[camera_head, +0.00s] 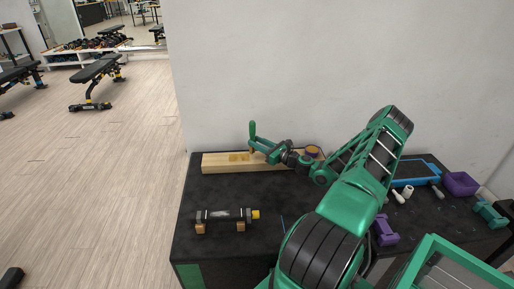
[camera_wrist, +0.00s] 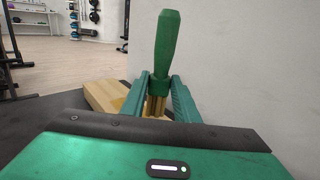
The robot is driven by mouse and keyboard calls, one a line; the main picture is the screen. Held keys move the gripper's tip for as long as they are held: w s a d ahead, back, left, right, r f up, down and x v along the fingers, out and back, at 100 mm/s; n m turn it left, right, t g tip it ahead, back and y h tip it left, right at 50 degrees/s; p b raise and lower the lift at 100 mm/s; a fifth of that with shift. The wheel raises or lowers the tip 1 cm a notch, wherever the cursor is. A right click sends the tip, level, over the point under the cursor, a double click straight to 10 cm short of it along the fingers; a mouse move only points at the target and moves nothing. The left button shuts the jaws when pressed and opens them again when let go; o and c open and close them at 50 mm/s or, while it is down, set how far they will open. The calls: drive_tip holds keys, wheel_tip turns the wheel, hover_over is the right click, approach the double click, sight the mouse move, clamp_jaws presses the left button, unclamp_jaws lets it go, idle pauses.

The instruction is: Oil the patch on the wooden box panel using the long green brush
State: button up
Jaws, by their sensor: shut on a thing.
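The green brush (camera_head: 252,129) stands handle up in my gripper (camera_head: 259,149) at the back of the dark table. In the wrist view my gripper (camera_wrist: 160,92) is shut on the brush (camera_wrist: 166,45), near the base of its handle. The brush's lower end shows tan between the fingers; its tip is hidden. The pale wooden box panel (camera_head: 215,163) lies along the wall, below and left of my gripper. A darker yellow patch (camera_head: 238,157) is on its top, just left of the brush. Whether the brush touches the panel I cannot tell.
A black cylinder with a yellow end (camera_head: 228,216) rests on wooden blocks at the front left of the table (camera_head: 196,184). A blue frame (camera_head: 415,181), a purple bin (camera_head: 461,184) and purple (camera_head: 385,230) and green tools (camera_head: 488,213) lie to the right. The wall stands close behind the panel.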

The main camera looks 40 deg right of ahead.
sight(252, 125)
drive_tip(key=shift+r, duration=2.3)
